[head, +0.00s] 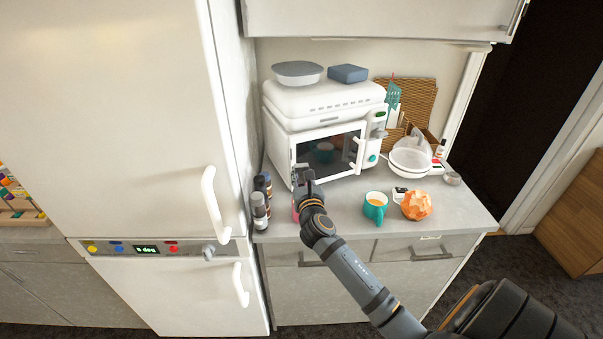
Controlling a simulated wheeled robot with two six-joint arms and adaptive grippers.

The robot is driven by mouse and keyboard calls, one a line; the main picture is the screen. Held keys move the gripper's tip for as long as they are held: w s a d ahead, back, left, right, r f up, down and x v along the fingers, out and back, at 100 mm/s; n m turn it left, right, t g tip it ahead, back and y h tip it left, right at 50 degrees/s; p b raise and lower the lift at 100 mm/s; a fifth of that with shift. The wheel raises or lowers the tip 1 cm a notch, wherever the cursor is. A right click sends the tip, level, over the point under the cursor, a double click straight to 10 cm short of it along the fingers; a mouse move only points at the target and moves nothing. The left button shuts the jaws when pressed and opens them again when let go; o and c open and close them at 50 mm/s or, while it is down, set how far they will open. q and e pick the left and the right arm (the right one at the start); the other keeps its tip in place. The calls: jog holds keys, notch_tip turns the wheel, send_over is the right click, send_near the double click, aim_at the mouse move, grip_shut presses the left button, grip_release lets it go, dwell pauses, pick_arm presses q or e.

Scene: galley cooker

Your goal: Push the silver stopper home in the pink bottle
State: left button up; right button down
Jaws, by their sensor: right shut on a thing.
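The pink bottle (295,213) stands near the left front of the counter, mostly hidden behind my right gripper and wrist. Only a thin pink strip of it shows. My right gripper (302,177) is at the top of the bottle, in front of the white oven's lower left corner. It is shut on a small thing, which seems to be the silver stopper. The fingers cover the stopper, so I cannot tell how it sits against the bottle mouth. My left gripper is not in view.
Dark bottles (260,205) stand close on the left by the fridge (150,130). The white oven (325,120) is behind. Bare counter (455,215) lies at the right front.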

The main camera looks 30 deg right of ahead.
jog(key=shift+f, duration=0.6)
dwell(0.3)
jog(key=shift+c, duration=2.4)
grip_release()
jog(key=shift+r, duration=0.1)
jog(key=shift+s+a, duration=0.3)
jog(key=shift+s, duration=0.35)
jog(key=p+v, duration=0.1)
jog(key=v, duration=0.7)
jog(key=shift+s, duration=0.3)
jog(key=shift+a, duration=0.1)
